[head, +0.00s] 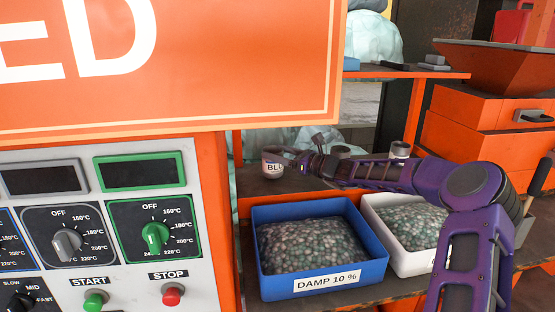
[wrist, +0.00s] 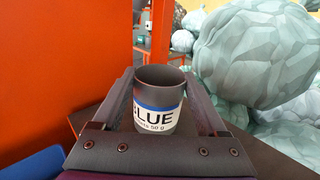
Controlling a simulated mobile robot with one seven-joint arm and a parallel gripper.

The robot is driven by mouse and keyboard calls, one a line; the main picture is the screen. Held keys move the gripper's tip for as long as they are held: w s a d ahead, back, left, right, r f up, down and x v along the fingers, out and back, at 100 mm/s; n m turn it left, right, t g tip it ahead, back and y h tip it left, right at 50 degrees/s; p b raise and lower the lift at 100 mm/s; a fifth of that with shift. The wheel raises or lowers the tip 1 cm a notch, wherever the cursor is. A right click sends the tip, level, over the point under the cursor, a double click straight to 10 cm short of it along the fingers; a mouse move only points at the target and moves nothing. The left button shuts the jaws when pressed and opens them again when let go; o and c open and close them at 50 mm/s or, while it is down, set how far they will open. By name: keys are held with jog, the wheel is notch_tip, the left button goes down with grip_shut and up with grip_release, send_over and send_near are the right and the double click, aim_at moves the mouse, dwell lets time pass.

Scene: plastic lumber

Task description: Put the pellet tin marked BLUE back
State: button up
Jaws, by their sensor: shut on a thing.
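The pellet tin marked BLUE (head: 270,168) is a small grey open-topped tin with a white and blue label. My gripper (head: 283,164) is shut on it, and the wrist view shows the tin (wrist: 158,118) upright between the two fingers. In the head view it is at the left end of the dark shelf (head: 312,184) behind the bins. I cannot tell whether its base touches the shelf. The inside of the tin is dark and its contents cannot be made out.
Another tin (head: 400,149) stands on the shelf behind my arm. A blue bin labelled DAMP 10 % (head: 325,281) and a white bin (head: 408,263), both full of pellets, are in front. An orange control panel (head: 216,190) stands close on the left.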

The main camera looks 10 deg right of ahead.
jog(key=shift+f, duration=0.6)
jog(key=o, duration=1.3)
jog(key=shift+f, duration=0.1)
jog(key=p+v, duration=0.1)
jog(key=v, duration=1.1)
